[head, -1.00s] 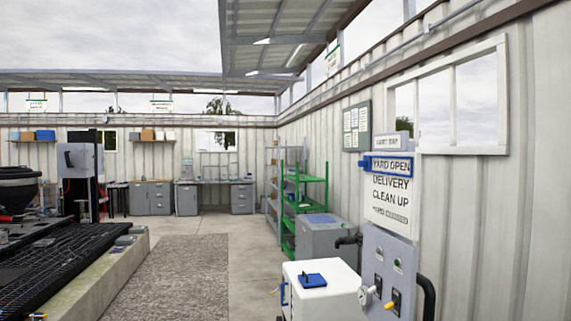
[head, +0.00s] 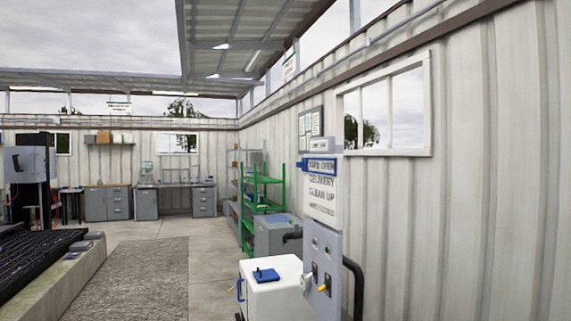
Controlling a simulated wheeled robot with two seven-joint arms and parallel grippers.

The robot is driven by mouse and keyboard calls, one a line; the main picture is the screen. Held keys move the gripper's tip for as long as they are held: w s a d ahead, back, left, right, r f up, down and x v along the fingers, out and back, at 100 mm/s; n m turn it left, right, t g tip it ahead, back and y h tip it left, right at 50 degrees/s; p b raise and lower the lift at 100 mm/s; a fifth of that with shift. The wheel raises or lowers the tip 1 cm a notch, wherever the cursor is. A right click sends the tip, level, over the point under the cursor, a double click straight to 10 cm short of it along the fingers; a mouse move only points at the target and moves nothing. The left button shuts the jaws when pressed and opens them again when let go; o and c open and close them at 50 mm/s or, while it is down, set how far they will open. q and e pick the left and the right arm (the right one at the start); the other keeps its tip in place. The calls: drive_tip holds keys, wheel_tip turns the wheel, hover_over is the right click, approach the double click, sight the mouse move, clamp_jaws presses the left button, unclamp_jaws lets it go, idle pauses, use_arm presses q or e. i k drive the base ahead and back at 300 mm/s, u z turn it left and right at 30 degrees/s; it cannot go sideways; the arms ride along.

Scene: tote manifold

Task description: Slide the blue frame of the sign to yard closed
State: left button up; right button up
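The white sign (head: 320,196) hangs on the right-hand corrugated wall, above a grey control panel. It has several lines of text, with "YARD OPEN" at the top, then "DELIVERY" and "CLEAN UP"; the bottom line is too small to read surely. The blue frame (head: 303,165) of the sign sits around the top line, "YARD OPEN", with a blue tab sticking out on its left side. Neither of my grippers shows in the head view.
The grey panel (head: 322,268) with knobs and a gauge stands below the sign, with a black pipe (head: 356,285) at its right. A white box (head: 268,287) with a blue handle stands in front. Green shelving (head: 262,205) is behind. A gravel strip (head: 150,275) and open floor lie left.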

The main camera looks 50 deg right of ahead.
sight(305, 164)
drive_tip(key=z, duration=0.25)
drive_tip(key=i, duration=2)
drive_tip(key=z, duration=1.55)
drive_tip(key=i, duration=1)
drive_tip(key=z, duration=1.15)
